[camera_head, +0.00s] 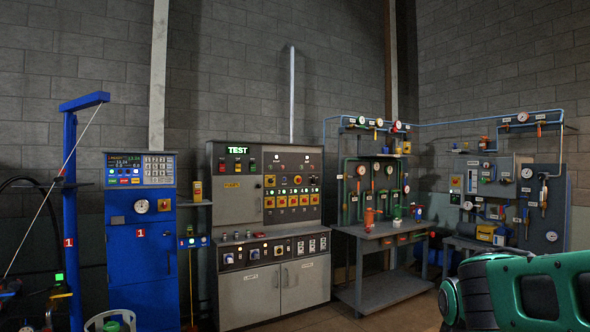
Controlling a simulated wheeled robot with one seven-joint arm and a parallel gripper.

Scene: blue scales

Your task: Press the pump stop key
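No key can be read as the pump stop key; the labels are too small. A grey control cabinet (236,201) in the middle has a lit TEST sign and several red, green and yellow buttons and switches. A green and black part of my arm fills the bottom right corner. My gripper is not in view.
A blue post (70,215) with an overhead arm and a slanting line stands left of the scale cabinet. A workbench (385,232) with gauges and valves stands right of the grey cabinet. A gauge board (520,205) is at the far right. Some floor shows in front of the workbench.

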